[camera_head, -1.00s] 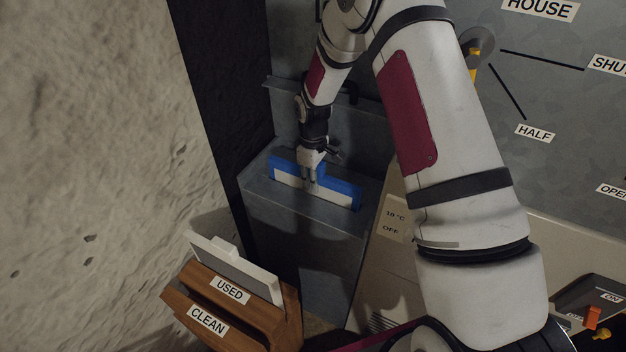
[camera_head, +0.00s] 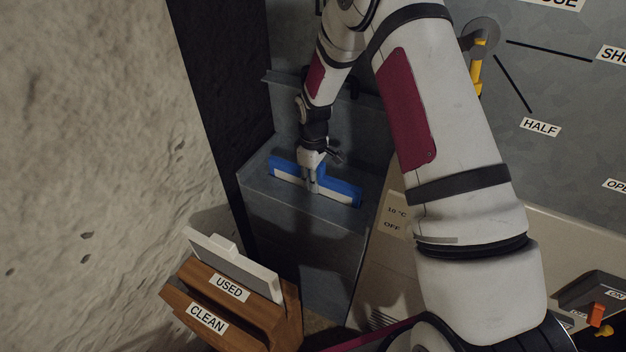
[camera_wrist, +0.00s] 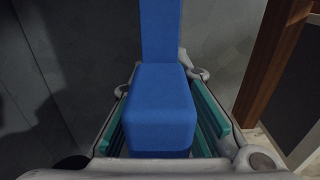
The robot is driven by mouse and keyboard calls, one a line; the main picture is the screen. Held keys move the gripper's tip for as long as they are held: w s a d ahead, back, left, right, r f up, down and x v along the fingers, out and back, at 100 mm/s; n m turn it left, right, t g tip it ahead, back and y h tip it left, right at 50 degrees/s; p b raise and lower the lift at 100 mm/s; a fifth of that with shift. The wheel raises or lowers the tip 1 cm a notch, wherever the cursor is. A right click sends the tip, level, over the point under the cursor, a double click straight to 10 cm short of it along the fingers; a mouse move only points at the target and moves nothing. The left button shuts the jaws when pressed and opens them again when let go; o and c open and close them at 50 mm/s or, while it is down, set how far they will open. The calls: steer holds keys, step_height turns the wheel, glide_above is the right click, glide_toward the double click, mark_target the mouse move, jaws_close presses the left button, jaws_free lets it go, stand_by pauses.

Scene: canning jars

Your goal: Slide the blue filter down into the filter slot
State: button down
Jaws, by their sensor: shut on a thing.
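The blue filter (camera_head: 343,188), a blue frame with a pale panel, stands across the top of the grey metal box (camera_head: 300,222) at the left. The filter slot itself is hidden by the filter; part of the filter shows above the box top, and I cannot tell how deep it sits. My gripper (camera_head: 313,186) points down and is shut on the middle of the filter's upper edge. In the wrist view, the filter's blue grip block (camera_wrist: 160,110) lies between the teal finger pads of my gripper (camera_wrist: 165,125).
A wooden rack (camera_head: 290,318) labelled USED and CLEAN stands in front, with a white-framed grey filter (camera_head: 235,262) in its USED slot. A rough stone wall (camera_head: 90,150) is at the left. A yellow lever (camera_head: 478,70) is on the back panel.

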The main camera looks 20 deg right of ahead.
steer(key=shift+r, duration=0.1)
stand_by(0.4)
steer(key=shift+r, duration=0.55)
stand_by(0.7)
steer(key=shift+f, duration=0.65)
steer(key=shift+b, duration=0.3)
stand_by(0.3)
steer(key=shift+r, duration=0.2)
